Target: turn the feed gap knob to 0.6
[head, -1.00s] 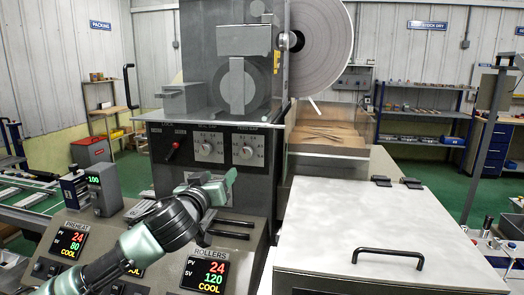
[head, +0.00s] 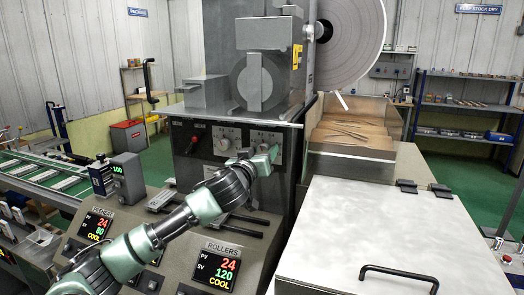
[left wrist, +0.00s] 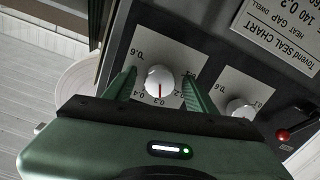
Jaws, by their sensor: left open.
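The feed gap knob (left wrist: 158,82) is a round white knob on a pale dial plate in the left wrist view, where the scene appears upside down. Its red mark points down in the picture, close to the 0.3 label. A 0.6 label shows at the plate's upper left. My left gripper (left wrist: 159,76) is open, with one green finger on each side of the knob; I cannot tell whether they touch it. In the head view the left gripper (head: 265,160) is at the right-hand dial and partly covers it. My right gripper is not in view.
A second white knob (left wrist: 239,108) and a red-handled switch (left wrist: 283,135) sit beside it on the dark panel. A grey ledge (head: 235,113) juts out above the panel in the head view. The sloped console with the ROLLERS display (head: 217,268) lies below my arm.

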